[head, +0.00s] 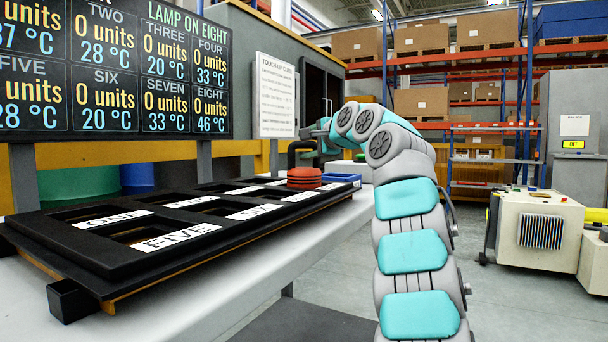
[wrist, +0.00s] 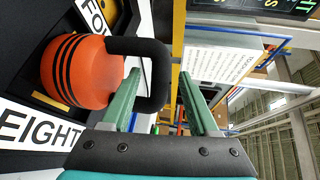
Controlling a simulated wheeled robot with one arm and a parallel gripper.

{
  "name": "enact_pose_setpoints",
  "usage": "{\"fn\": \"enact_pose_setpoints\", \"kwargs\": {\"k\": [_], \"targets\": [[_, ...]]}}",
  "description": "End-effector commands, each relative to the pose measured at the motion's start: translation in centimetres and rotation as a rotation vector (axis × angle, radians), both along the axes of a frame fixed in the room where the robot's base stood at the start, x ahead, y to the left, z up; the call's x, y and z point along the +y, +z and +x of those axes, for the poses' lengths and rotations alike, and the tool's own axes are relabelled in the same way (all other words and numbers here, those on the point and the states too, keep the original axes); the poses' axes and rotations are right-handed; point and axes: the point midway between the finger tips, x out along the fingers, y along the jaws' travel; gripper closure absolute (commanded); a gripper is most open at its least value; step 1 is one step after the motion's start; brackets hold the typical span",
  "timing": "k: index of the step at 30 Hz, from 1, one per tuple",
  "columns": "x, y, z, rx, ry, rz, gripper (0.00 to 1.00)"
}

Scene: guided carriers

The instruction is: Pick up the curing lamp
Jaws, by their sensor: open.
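The curing lamp (head: 304,179) is a squat orange-red body with black bands and a black looped handle. It sits on the far end of the black rack, and it shows large at the left of the wrist view (wrist: 75,72), beside the EIGHT label. My gripper (wrist: 160,74) is open, with its green fingers on either side of the handle's outer bar (wrist: 155,80); the left finger appears to reach into the loop. I cannot tell whether either finger touches it. In the head view my wrist is just beyond the lamp, and the fingers are hard to make out.
The black rack (head: 100,262) with numbered slots lies on a grey bench. A dark board (head: 115,70) reads LAMP ON EIGHT, with EIGHT at 46 °C. A blue tray (head: 341,178) stands just right of the lamp. A white notice (head: 275,95) hangs behind. Floor at right is open before a pale cart (head: 535,230).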

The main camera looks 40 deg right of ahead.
Motion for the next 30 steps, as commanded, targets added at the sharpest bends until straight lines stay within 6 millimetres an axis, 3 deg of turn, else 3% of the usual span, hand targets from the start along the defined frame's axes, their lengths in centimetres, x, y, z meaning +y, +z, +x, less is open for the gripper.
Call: {"fn": "enact_pose_setpoints", "kwargs": {"k": [6, 14, 30], "targets": [[-0.3, -0.3, 3.0, 0.004, 0.002, -0.001, 0.39], [-0.4, -0.7, 3.4, 0.000, 0.000, -0.001, 0.39], [-0.4, -0.7, 3.4, 0.001, 0.000, -0.001, 0.99]]}}
